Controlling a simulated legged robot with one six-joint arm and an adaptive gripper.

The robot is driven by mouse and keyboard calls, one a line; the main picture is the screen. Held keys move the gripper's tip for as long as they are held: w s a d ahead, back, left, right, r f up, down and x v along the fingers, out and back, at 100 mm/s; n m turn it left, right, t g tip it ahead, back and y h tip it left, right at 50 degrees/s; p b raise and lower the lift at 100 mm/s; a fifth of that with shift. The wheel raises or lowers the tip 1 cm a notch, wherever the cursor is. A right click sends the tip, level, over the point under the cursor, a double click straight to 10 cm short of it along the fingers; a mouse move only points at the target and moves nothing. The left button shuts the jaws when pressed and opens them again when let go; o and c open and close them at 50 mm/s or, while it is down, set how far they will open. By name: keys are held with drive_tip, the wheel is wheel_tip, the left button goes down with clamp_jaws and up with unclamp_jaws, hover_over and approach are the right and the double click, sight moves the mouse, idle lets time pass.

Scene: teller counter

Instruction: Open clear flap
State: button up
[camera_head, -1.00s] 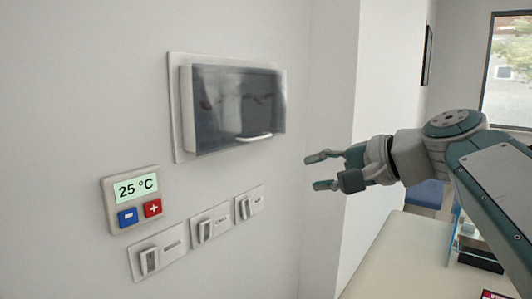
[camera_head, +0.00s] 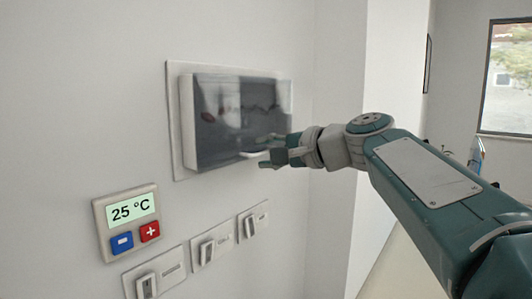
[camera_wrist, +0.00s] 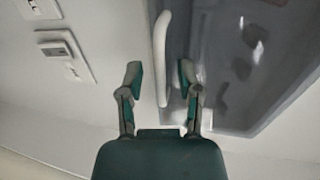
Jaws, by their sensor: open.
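The clear flap (camera_head: 236,105) is a dark, see-through cover on a white wall box, and it looks closed. Its white handle (camera_wrist: 161,58) runs along its lower edge in the head view. My gripper (camera_head: 268,156) is at the lower right of the flap, close to the handle's right end. In the wrist view my gripper (camera_wrist: 157,78) is open, with the handle between its two fingers and no clear contact. The flap also shows in the wrist view (camera_wrist: 215,75). In the head view the handle is partly hidden behind my fingers.
A thermostat (camera_head: 128,222) reading 25 °C is on the wall at the lower left. Several wall switches (camera_head: 209,250) sit in a row below the box. A wall corner (camera_head: 314,90) stands just right of the box.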

clamp_jaws()
drive_tip(key=shift+f, duration=0.1)
idle(0.3)
